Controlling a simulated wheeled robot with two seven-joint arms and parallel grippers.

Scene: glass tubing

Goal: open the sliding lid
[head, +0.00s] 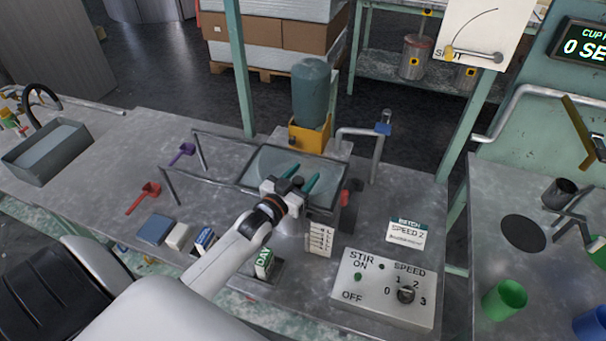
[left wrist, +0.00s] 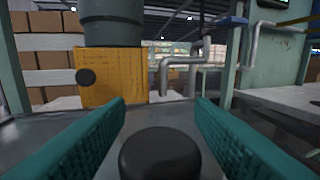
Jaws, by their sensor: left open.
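The sliding lid (head: 263,166) is a grey panel on top of the tank in the middle of the bench. It covers the tank top, and two rails (head: 205,201) run out from it to the left. My left gripper (head: 302,180) is above the lid, with its teal fingers open. In the left wrist view a round black knob (left wrist: 160,155) sits low between the two open fingers (left wrist: 162,125). The fingers stand apart from it on both sides. The lid surface (left wrist: 48,138) spreads out beyond. My right gripper is not in view.
A yellow block (head: 309,134) with a blue-green cylinder (head: 311,92) stands just behind the tank. A bent pipe (head: 377,145) rises to its right. A control box (head: 383,287) and a speed card (head: 406,232) are at the front right. Red (head: 145,195) and purple (head: 182,151) scoops lie left.

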